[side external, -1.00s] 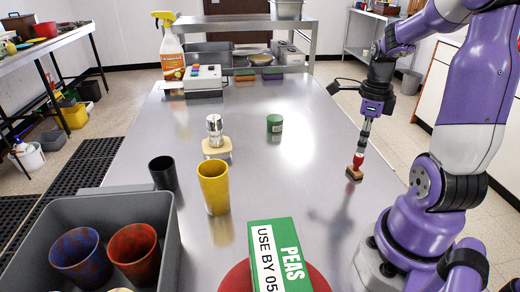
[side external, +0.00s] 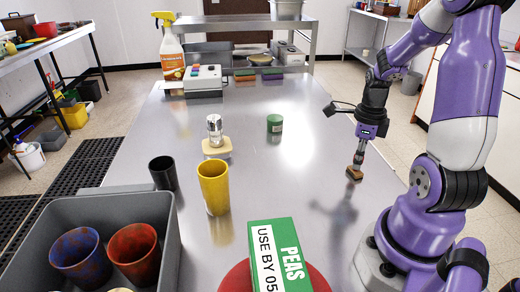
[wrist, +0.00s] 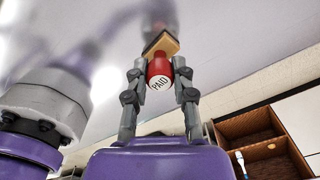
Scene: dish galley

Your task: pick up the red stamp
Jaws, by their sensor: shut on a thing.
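The red stamp has a red handle with a round white end marked PAID, which shows in the wrist view (wrist: 158,72), and a wooden base. In the side view its base (side external: 354,174) is at the right edge of the steel table, in the same spot as before; I cannot tell whether it still touches the table. My gripper (side external: 360,159) is above it, fingers pointing down. In the wrist view my gripper (wrist: 160,66) has a finger on each side of the red handle, shut on it. The fingers hide most of the handle in the side view.
A grey bin (side external: 170,255) holds cups at front left. The table around the stamp is clear.

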